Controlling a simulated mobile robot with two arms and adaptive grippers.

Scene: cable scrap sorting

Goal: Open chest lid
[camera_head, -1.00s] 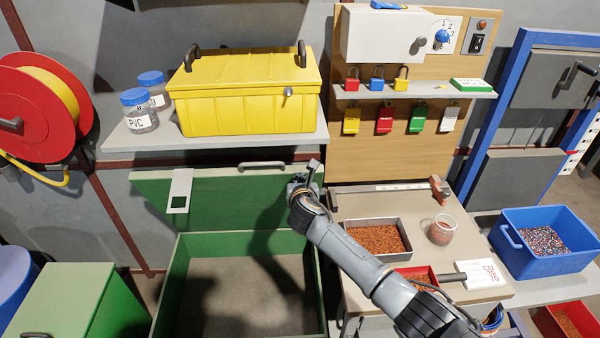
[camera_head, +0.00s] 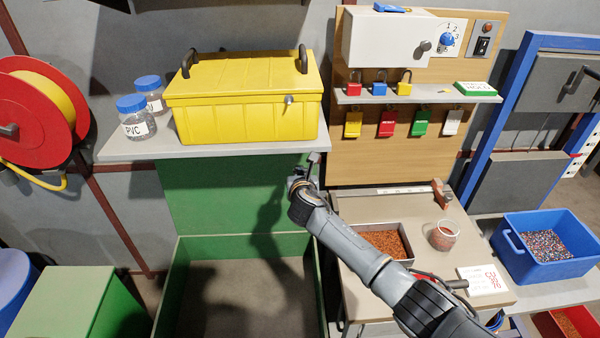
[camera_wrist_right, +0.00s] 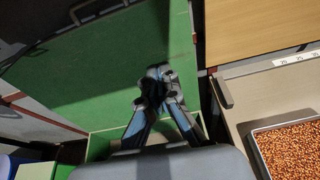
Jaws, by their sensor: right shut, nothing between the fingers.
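The green chest (camera_head: 173,290) stands open below the shelf, and its empty grey-brown floor shows. Its green lid (camera_head: 205,205) stands raised at the back, roughly upright, with its upper edge hidden by the shelf in the head view. The lid's green face fills much of the right wrist view (camera_wrist_right: 75,85). My right gripper (camera_head: 312,165) is at the lid's right side, just under the shelf edge. Its fingers are together and empty in the right wrist view (camera_wrist_right: 158,80), in front of the lid. I cannot tell whether they touch it. My left gripper is out of view.
A grey shelf (camera_head: 235,146) with a yellow toolbox (camera_head: 245,110) and two jars hangs close above the lid. A workbench (camera_head: 350,205) with a tray of granules (camera_head: 410,252) stands right of the chest. A green box (camera_head: 62,295) is at the left.

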